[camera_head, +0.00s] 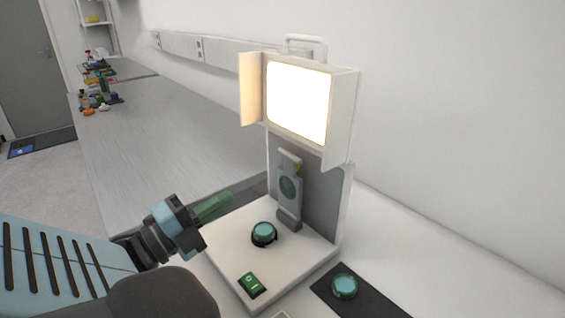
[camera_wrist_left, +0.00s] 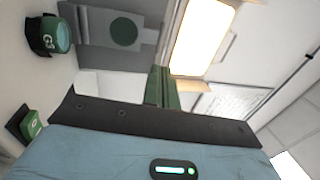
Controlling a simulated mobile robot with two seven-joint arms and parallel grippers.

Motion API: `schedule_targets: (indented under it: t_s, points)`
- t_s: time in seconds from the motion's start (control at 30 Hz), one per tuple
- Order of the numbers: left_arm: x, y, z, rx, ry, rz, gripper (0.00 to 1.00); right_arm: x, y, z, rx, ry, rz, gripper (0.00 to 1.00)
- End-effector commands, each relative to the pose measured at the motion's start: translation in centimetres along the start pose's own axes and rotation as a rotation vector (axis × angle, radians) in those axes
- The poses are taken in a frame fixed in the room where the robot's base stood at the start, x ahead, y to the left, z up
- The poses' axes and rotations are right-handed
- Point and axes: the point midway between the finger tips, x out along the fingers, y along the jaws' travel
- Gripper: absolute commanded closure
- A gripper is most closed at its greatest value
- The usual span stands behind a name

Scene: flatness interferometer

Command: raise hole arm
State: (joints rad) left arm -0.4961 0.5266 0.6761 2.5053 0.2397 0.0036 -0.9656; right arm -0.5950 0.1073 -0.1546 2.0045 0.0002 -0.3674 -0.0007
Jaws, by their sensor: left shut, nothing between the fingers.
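The flatness interferometer has a white base (camera_head: 225,240) and a lit, bright lamp box (camera_head: 297,103) on top. Its grey hole arm (camera_head: 290,207) stands upright against the grey back panel, with a dark green round spot in its middle. The hole arm also shows in the left wrist view (camera_wrist_left: 148,36), lying sideways at the top. My left gripper (camera_head: 218,205) is shut and empty, its green fingers pointing toward the hole arm from the left, apart from it. Its fingers show in the left wrist view (camera_wrist_left: 160,88). My right gripper is not in view.
A round teal-topped piece (camera_head: 264,233) sits on the base, and a green switch (camera_head: 251,284) is at its front. A similar teal piece (camera_head: 344,287) rests on a dark mat (camera_head: 377,305) at the right. The grey bench (camera_head: 160,130) behind is mostly clear.

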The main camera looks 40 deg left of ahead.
Motion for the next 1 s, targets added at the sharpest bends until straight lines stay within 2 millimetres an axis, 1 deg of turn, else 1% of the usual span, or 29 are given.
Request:
schedule_targets:
  t_s: [0.17, 0.27, 1.0]
  points:
    - [0.6, 0.0, 0.1, 0.000, 0.000, -0.003, 1.00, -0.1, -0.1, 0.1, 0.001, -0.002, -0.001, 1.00]
    - [1.4, -0.1, 0.1, 0.001, 0.000, -0.005, 1.00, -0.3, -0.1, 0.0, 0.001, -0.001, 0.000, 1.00]
    - [10.5, -0.3, 0.1, 0.001, -0.001, -0.006, 1.00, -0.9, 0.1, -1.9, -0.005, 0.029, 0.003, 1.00]
